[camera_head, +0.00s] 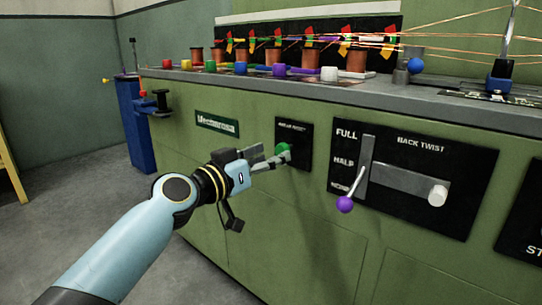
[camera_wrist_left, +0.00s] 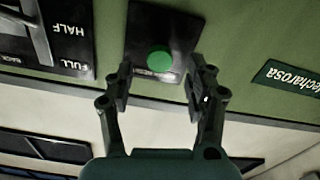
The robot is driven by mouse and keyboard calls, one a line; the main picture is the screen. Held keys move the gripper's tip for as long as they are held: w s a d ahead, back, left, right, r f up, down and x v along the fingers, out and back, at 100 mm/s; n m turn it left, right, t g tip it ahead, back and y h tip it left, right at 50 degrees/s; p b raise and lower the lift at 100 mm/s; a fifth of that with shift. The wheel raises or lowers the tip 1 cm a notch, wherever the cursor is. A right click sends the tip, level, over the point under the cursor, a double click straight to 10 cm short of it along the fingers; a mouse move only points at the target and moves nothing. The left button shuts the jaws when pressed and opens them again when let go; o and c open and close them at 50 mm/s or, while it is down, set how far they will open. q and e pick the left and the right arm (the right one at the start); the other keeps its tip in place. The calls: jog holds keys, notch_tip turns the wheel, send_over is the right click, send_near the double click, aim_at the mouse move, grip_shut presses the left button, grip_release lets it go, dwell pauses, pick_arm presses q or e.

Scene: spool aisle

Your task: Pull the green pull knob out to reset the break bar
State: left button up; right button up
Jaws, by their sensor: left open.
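The green pull knob (camera_head: 283,149) sits on a black plate (camera_head: 296,136) on the front of the green machine. It also shows in the left wrist view as a round green knob (camera_wrist_left: 159,59) on its black plate. My left gripper (camera_head: 270,158) reaches up to the knob from the left, and its fingertips are close to it in the head view. In the left wrist view the gripper (camera_wrist_left: 158,85) is open, with a finger to either side below the knob and a gap between them. I cannot tell whether a finger touches the knob. My right gripper is out of view.
Right of the knob is a black BACK TWIST panel (camera_head: 412,150) with a purple-tipped lever (camera_head: 345,204) and a white knob (camera_head: 438,194). Coloured knobs and copper spools line the machine top. A blue post (camera_head: 133,122) stands at the left. Floor at left is clear.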

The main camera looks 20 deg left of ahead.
pick_arm(q)
jog(key=v, duration=1)
jog(key=shift+s, duration=0.4)
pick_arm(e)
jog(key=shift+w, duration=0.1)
pick_arm(q)
jog(key=shift+a, duration=0.15)
